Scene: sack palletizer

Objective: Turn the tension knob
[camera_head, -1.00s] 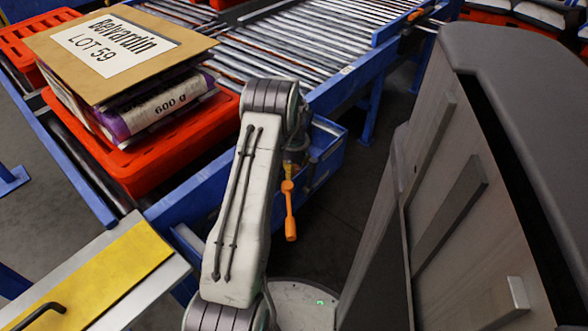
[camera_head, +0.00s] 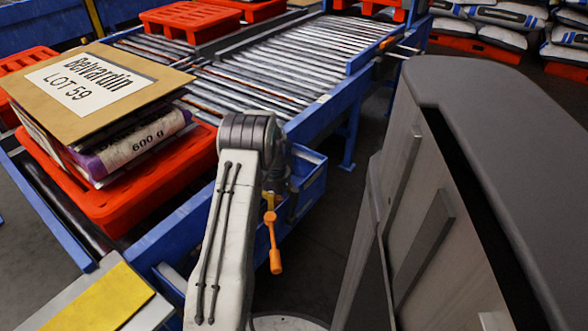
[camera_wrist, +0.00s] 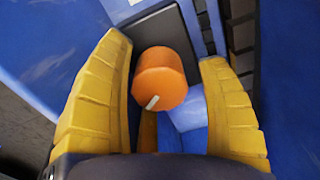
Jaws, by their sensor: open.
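The orange tension knob (camera_wrist: 159,78) shows in the wrist view as a short round cylinder with a pale mark near its lower edge. It sits in front of a dark plate on blue metal. My gripper (camera_wrist: 166,50) is open, with one yellow finger on each side of the knob. There is a gap on the left and a wider one on the right; I cannot tell how deep the knob sits between the fingers. In the head view my arm hides most of the gripper, and I cannot make out the knob.
An orange lever (camera_head: 272,243) hangs beside the blue conveyor frame (camera_head: 322,118) in the head view. A red pallet (camera_head: 150,182) carries sacks under a cardboard sheet (camera_head: 97,80). A grey cabinet (camera_head: 440,235) stands close on the right. Dark floor lies between it and the conveyor.

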